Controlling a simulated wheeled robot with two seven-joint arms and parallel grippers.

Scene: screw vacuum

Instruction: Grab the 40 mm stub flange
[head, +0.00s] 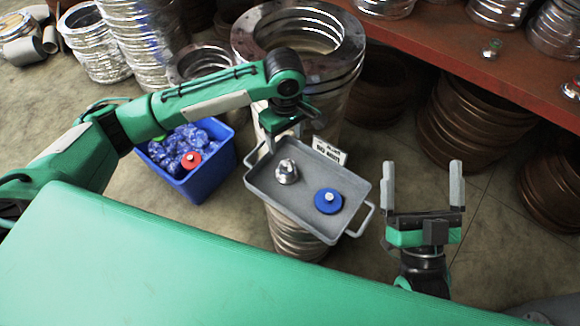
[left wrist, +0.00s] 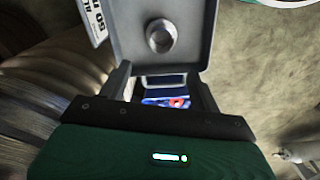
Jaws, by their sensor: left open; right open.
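A small silver stub flange (head: 286,171) stands on the left part of a grey tray (head: 318,162). It also shows in the left wrist view (left wrist: 161,36); its size marking cannot be read. A blue disc with a silver nub (head: 328,201) lies on the right part of the tray. My left gripper (head: 283,134) is open and empty, above the tray's far left edge beside the flange. In the left wrist view its fingers spread at the tray's edge, with the flange beyond them. My right gripper (head: 422,168) is open and empty, right of the tray.
The tray rests on a stack of metal rings (head: 293,235). A blue bin (head: 205,178) with blue pieces and a red disc stands left. A white sign (head: 329,150) stands behind the tray. Large flanged bellows (head: 300,35) stand behind. A red-brown shelf (head: 470,60) spans the upper right.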

